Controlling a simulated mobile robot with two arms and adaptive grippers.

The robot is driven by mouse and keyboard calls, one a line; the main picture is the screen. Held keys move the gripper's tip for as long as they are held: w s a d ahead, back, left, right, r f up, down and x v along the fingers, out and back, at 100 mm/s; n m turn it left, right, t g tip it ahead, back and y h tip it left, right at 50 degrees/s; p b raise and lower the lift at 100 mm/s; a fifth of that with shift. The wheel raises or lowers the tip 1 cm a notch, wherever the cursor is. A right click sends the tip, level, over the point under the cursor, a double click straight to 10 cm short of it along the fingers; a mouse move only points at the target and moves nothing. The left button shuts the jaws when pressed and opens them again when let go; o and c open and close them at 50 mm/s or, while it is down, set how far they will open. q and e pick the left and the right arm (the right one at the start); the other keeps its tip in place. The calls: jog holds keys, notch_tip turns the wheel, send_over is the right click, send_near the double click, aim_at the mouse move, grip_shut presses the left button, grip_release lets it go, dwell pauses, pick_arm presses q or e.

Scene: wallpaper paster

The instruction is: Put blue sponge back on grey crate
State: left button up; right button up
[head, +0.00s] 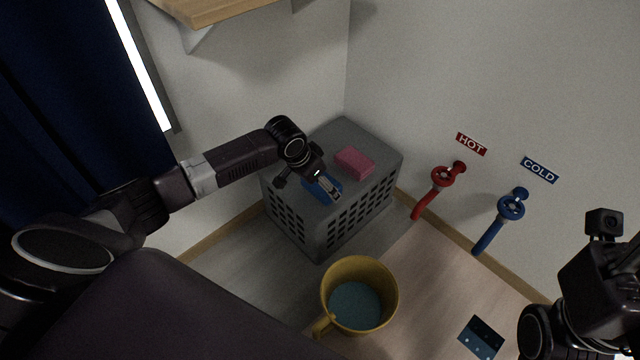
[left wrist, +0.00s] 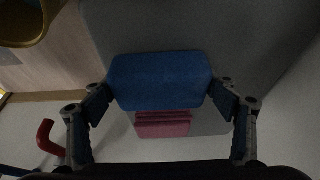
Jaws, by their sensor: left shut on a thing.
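The blue sponge (head: 322,189) is in my left gripper (head: 328,184), over the top of the grey crate (head: 344,135) near its front left. In the left wrist view the blue sponge (left wrist: 160,82) sits between both fingers of my left gripper (left wrist: 164,100), which is shut on it. The grey crate top (left wrist: 210,30) shows behind it; I cannot tell whether the sponge touches it. My right arm shows at the lower right of the head view, but its fingertips are not seen.
A pink sponge (head: 355,162) lies on the crate, right of the blue one; it also shows in the left wrist view (left wrist: 163,124). A yellow bucket (head: 389,290) stands in front. Red (head: 436,190) and blue (head: 500,220) taps are on the right wall. A wooden shelf (head: 215,10) hangs above.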

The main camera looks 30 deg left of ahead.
pick_arm(q)
jog(key=shift+f, duration=0.3)
jog(key=o, duration=1.1)
jog(key=shift+o, duration=0.2)
